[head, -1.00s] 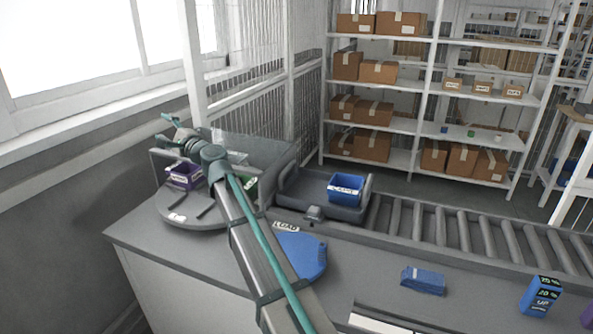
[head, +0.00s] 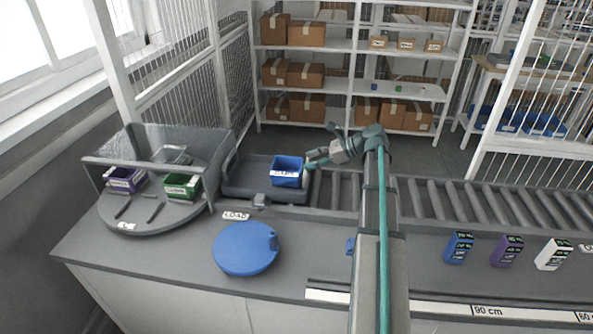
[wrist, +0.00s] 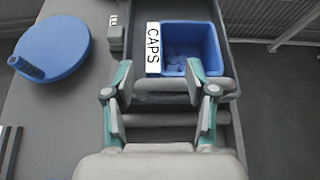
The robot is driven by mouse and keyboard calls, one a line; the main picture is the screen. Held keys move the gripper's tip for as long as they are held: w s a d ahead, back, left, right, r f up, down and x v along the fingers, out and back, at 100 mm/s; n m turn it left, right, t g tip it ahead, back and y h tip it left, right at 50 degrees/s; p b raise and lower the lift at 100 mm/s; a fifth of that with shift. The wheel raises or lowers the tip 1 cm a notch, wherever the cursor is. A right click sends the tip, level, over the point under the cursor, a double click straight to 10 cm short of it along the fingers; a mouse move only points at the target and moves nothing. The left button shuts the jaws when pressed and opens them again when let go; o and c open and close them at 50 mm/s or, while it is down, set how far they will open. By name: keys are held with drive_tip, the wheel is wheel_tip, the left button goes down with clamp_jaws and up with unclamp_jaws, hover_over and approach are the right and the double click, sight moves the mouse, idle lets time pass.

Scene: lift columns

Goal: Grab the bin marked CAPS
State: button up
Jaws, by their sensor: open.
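The blue bin marked CAPS (head: 287,170) sits in a dark grey tray (head: 236,190) at the left end of the roller conveyor. In the wrist view the bin (wrist: 212,45) lies just ahead of my gripper, its white CAPS label facing left and small blue pieces inside. In the head view my gripper (head: 312,160) is right beside the bin's right side. I cannot tell whether the fingers touch it.
A turntable (head: 150,222) at left holds a purple bin (head: 126,184) and a green bin (head: 182,190) behind a clear guard. A blue disc (head: 244,250) lies on the counter by the LOAD label. Blue, purple and white boxes (head: 506,252) stand right. Conveyor rollers (head: 450,203) are empty.

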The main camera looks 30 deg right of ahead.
sight(286, 173)
drive_tip(key=p+x, duration=0.1)
drive_tip(key=x, duration=0.2)
drive_tip(key=f+p+x, duration=0.1)
drive_tip(key=x, duration=0.2)
drive_tip(key=s+p+x, duration=0.1)
drive_tip(key=x, duration=0.2)
drive_tip(key=shift+w+a+f, duration=0.1)
drive_tip(key=shift+f, duration=0.2)
clamp_jaws()
